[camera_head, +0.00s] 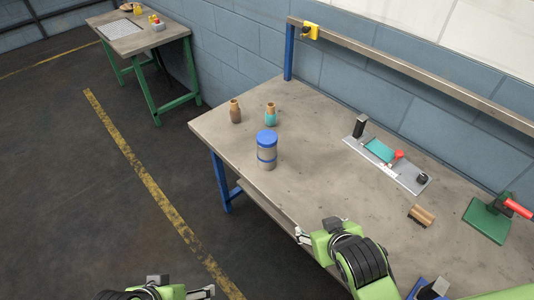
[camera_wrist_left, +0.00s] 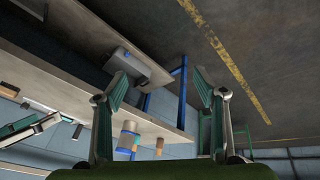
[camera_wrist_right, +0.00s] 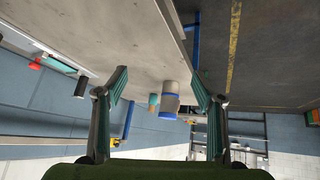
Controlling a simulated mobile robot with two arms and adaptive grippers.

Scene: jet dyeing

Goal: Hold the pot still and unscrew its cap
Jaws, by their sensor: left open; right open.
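The pot (camera_head: 267,158) is a grey-brown cylinder with a blue band. It stands upright near the left end of the workbench, with its blue cap (camera_head: 267,137) on top. The right wrist view shows the pot (camera_wrist_right: 169,104) upside down between the fingers, farther off. My left gripper (camera_head: 182,288) is open and empty, low at the bottom edge, partly cut off.
A brown bottle (camera_head: 235,112) and a teal bottle (camera_head: 271,115) stand behind the pot. A metal tray (camera_head: 352,143) with small items, a wooden piece (camera_head: 421,216) and a green press (camera_head: 487,220) lie to the right. The workbench (camera_head: 310,190) is clear around the pot.

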